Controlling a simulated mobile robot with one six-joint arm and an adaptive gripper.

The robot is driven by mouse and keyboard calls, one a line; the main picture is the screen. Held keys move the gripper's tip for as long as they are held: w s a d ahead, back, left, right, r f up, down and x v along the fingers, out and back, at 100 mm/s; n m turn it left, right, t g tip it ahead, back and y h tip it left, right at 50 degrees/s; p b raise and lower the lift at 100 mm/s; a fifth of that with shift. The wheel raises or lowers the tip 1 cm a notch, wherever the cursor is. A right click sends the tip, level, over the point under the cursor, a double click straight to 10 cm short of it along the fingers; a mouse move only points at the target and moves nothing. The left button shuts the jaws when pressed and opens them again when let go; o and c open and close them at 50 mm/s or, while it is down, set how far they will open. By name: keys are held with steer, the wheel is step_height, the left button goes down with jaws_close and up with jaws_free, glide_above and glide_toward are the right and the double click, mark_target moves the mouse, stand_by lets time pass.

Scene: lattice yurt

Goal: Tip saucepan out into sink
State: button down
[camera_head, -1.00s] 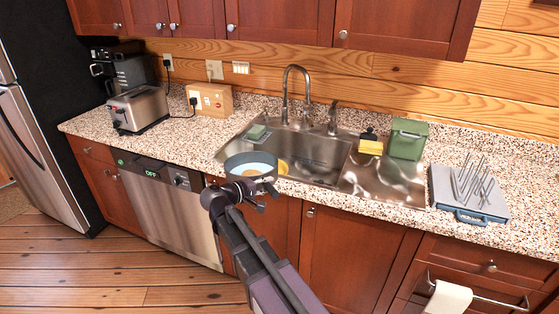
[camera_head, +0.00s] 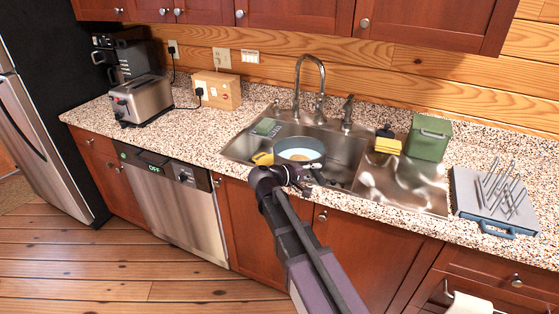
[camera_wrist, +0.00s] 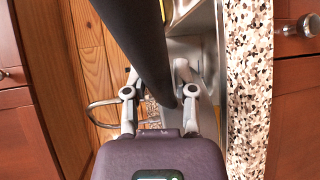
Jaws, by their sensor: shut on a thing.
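The saucepan (camera_head: 299,148) is blue-grey outside with a pale inside, and a small brownish patch shows in it. It is held over the left basin of the steel sink (camera_head: 348,150), roughly upright, with its opening facing up. My gripper (camera_head: 306,180) is at the sink's front edge, on the near side of the pan. In the wrist view a thick dark bar, seemingly the saucepan's handle (camera_wrist: 135,45), runs down between the fingers of my gripper (camera_wrist: 158,75). The fingers are shut on it. The pan's bowl is not clear in the wrist view.
A yellow item (camera_head: 263,158) lies at the basin's left front. A tall faucet (camera_head: 322,75) rises behind the pan. A green sponge (camera_head: 267,126) is at the back left.

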steer(key=shift+a, duration=0.1)
stand_by(0.3)
steer(key=shift+m, duration=0.5)
steer(key=w+f+b, duration=0.2)
steer(key=w, duration=0.1)
steer(key=w+f+b, duration=0.5)
steer(key=w+b, duration=0.1)
steer(key=shift+w+a+f, duration=0.15)
steer(key=shift+f, duration=0.1)
